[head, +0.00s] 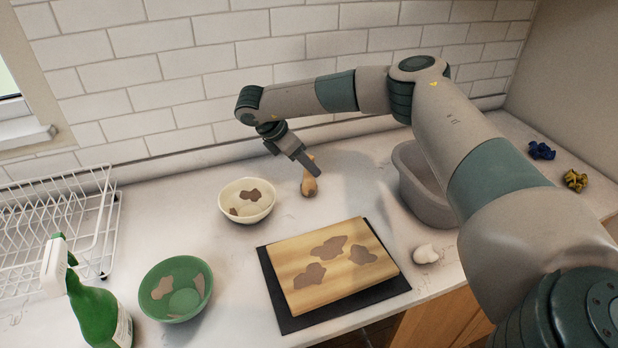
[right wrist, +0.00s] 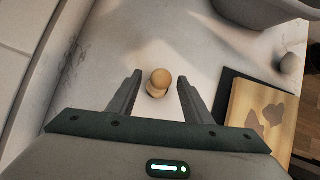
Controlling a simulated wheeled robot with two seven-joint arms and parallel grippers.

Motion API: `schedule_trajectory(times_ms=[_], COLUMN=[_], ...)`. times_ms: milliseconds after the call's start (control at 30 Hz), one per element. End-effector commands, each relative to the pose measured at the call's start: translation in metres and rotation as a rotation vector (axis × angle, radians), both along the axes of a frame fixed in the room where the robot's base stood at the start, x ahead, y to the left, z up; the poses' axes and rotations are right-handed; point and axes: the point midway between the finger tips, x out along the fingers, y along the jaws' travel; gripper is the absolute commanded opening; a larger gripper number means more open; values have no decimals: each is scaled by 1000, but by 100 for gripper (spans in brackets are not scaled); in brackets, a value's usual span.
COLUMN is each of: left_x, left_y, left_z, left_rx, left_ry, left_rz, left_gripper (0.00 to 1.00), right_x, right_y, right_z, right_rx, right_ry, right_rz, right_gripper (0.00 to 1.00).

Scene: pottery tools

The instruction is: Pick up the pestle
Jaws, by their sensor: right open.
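The pestle (head: 309,186) is a small tan wooden piece with a rounded end, on the white counter near the back wall. In the head view my right gripper (head: 312,172) is over it and hides part of it. In the right wrist view the pestle (right wrist: 158,82) shows between the two open fingers of my right gripper (right wrist: 158,85), with a gap on each side. The fingers do not appear to touch it. My left gripper is not in view.
A cream bowl (head: 246,213) with brown patches stands left of the pestle. A cutting board (head: 300,258) on a dark mat (head: 398,287) lies in front. A grey basin (head: 425,205) and a white lump (head: 425,254) are to the right. A green bowl (head: 203,304), spray bottle (head: 92,310) and dish rack (head: 85,220) are left.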

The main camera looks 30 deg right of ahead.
Motion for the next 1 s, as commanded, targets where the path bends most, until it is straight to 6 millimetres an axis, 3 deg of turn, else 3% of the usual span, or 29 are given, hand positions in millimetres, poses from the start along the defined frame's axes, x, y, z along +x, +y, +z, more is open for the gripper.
schedule_trajectory(times_ms=[233, 667, 867, 1000], left_x=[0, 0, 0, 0], left_y=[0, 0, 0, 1], left_z=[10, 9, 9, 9], left_rx=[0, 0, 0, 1], left_ry=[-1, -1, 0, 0], left_rz=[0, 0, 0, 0], left_gripper=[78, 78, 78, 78], right_x=[-1, -1, -1, -1], right_y=[-11, -11, -11, -10], right_z=[-16, -17, -17, -17], right_rx=[-1, 0, 0, 0], right_ry=[0, -1, -1, -1], right_rz=[-1, -1, -1, -1], right_gripper=[45, 45, 2, 0])
